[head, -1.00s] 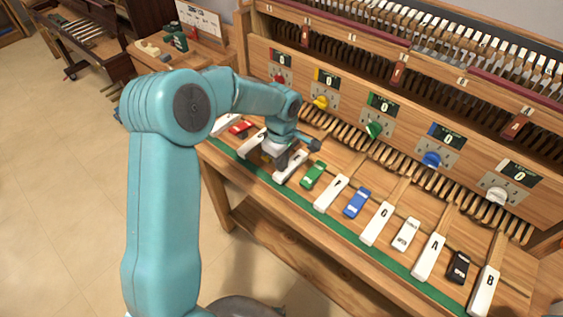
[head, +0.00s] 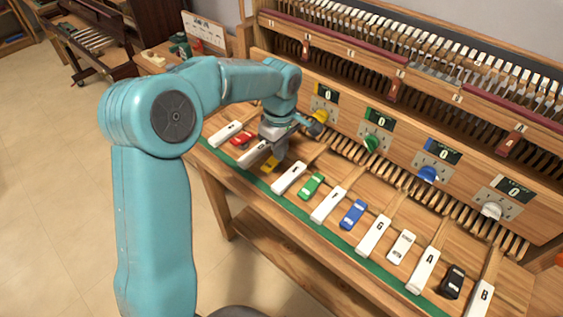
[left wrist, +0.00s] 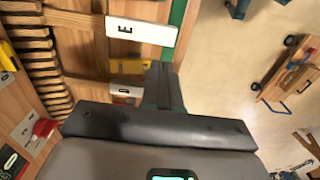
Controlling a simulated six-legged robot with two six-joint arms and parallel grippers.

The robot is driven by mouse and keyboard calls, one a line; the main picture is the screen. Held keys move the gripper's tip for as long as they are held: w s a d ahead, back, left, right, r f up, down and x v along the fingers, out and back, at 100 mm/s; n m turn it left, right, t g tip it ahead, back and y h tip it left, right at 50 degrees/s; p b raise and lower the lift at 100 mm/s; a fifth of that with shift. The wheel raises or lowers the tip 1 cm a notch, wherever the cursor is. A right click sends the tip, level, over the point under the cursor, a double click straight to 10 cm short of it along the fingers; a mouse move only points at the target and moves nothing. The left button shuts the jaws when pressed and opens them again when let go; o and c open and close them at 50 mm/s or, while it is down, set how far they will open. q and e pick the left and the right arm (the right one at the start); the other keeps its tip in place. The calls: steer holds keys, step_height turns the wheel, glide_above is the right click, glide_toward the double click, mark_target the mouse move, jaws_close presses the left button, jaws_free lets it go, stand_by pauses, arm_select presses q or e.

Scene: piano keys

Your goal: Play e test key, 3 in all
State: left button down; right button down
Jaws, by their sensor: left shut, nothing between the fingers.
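The E key (head: 289,177) is a white block with a letter, between the yellow key (head: 269,165) and the green key (head: 311,186). In the left wrist view the E key (left wrist: 140,36) shows its letter clearly, with the yellow key (left wrist: 131,67) beside it. My left gripper (head: 278,158) is shut and empty, pointing down by the yellow key, to the left of the E key. In the left wrist view its fingers (left wrist: 163,75) end beside the yellow key, clear of the E key. Whether they touch the yellow key cannot be told. My right gripper is out of view.
The white D key (head: 255,153) and red key (head: 241,140) lie left of the gripper. More lettered and coloured keys run to the lower right. A panel with coloured knobs and displays, such as the green knob (head: 372,143), stands behind the keys. A green strip (head: 340,239) edges the front.

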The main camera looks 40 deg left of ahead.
arm_select(q)
step_height(320, 180, up, 5)
steer(key=shift+f, duration=0.2)
steer(key=shift+d, duration=0.1)
steer(key=shift+s, duration=0.1)
stand_by(0.8)
